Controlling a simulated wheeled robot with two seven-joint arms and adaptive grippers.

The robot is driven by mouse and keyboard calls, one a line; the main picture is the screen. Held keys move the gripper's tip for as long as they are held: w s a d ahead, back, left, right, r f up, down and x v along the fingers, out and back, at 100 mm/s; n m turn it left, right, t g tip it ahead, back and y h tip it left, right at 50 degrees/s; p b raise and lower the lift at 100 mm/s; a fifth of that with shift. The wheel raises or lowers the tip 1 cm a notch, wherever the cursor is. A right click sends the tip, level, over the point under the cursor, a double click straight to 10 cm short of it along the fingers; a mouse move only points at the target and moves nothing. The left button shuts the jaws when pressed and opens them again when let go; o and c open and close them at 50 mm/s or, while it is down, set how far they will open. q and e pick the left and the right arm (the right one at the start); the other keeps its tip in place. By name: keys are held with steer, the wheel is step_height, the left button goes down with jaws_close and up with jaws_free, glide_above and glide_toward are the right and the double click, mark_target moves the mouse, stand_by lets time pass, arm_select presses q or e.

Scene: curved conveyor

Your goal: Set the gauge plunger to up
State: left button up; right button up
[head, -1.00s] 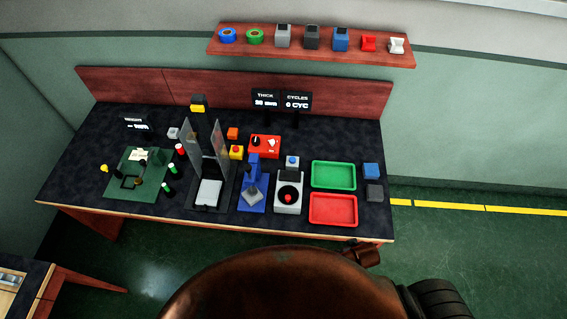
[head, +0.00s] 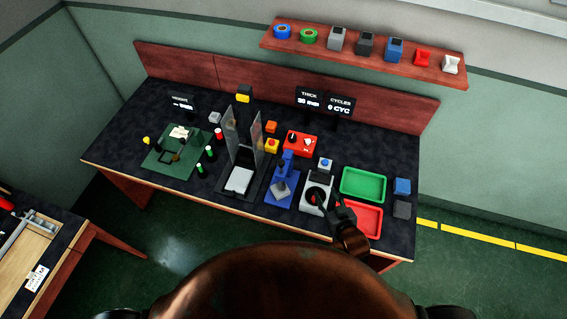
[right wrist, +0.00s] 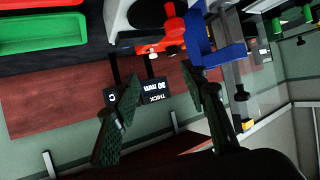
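The blue gauge stand (head: 282,190) is on the dark bench, left of a grey-white unit with a black disc. A small grey block sits at its lower front. I cannot tell from here whether its plunger is up or down. In the right wrist view a blue stand (right wrist: 199,42) shows at the top, beyond the fingers. The thickness display (head: 309,98) reads 30 mm. My right gripper (head: 338,204) is over the bench's front, right of the gauge, by the grey-white unit and red tray. Its fingers (right wrist: 160,120) are spread and empty. My left gripper is out of view.
The grey-white unit (head: 311,207) stands between the gauge and the red tray (head: 373,234). A green tray (head: 363,184) is behind the red one. A black fixture with upright clear panels (head: 229,190) is left of the gauge. A red box (head: 300,148) is behind it.

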steer(key=w+a+r+n+t+y, duration=0.1)
steer(key=w+a+r+t+y, duration=0.2)
steer(key=a, duration=0.5)
steer(key=n+y, duration=0.2)
glide_toward(282, 164)
steer(key=w+a+f, duration=0.1)
steer(key=w+f, duration=0.1)
steer(key=w, duration=0.1)
steer(key=shift+t, duration=0.3)
steer(key=x, duration=0.6)
steer(key=shift+w+a+r, duration=0.2)
steer(key=shift+a+r, duration=0.1)
steer(key=shift+a, duration=0.15)
steer(key=shift+w+a+p, duration=0.2)
steer(key=shift+w+p, duration=0.1)
steer(key=shift+w, duration=0.2)
steer(key=shift+c, duration=0.5)
jaws_close()
